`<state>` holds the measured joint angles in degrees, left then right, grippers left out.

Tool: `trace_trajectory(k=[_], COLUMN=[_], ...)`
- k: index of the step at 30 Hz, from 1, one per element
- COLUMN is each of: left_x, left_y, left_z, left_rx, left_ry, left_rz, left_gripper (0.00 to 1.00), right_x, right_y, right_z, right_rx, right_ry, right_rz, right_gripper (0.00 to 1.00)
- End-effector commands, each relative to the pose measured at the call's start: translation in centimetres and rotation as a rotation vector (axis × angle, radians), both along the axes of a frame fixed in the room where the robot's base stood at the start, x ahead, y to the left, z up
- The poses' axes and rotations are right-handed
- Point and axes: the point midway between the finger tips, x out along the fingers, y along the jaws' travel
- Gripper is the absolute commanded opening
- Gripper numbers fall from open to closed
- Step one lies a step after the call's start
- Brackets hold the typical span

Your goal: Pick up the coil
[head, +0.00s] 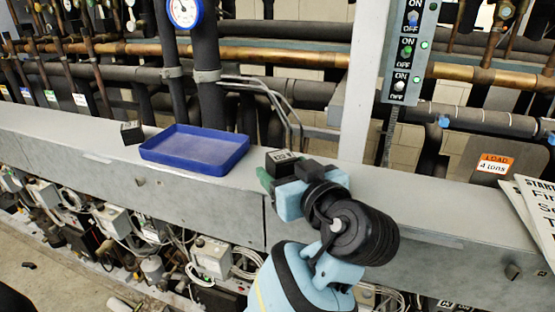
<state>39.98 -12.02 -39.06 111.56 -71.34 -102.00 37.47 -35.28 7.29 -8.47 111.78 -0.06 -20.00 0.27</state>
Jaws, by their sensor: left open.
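Two small black blocks that look like coils stand on the grey ledge (420,200). One coil (280,158), with a pale label on top, is right of the blue tray, directly beyond my left gripper (277,178). The other coil (131,132) stands at the left of the tray. My left gripper is open, with a green fingertip low beside the near coil. The gripper's body hides part of that coil, and I cannot tell whether the fingers touch it. My right gripper is not in view.
An empty blue tray (195,165) sits on the ledge between the coils. Pipes and a gauge (184,12) rise behind. A switch panel (408,55) and a grey post (364,80) stand behind my arm. Wiring and boxes lie below.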

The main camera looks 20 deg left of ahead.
Motion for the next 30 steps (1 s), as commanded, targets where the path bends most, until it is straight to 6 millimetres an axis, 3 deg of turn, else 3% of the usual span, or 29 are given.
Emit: trace_trajectory(k=[6,18,30], left_x=[-0.02,0.0,0.21], left_y=[0.0,0.0,0.16], left_z=[-0.03,-0.02,0.28], left_rx=[0.0,-0.001,0.0], left_ry=[0.0,0.001,-0.002], left_rz=[0.0,0.0,-0.001], left_gripper=[0.66,0.13,0.13], right_x=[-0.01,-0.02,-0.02], right_y=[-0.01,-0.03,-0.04], right_z=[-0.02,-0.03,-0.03], right_rx=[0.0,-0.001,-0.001], right_ry=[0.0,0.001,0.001], right_rz=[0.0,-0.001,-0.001], right_gripper=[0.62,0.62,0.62])
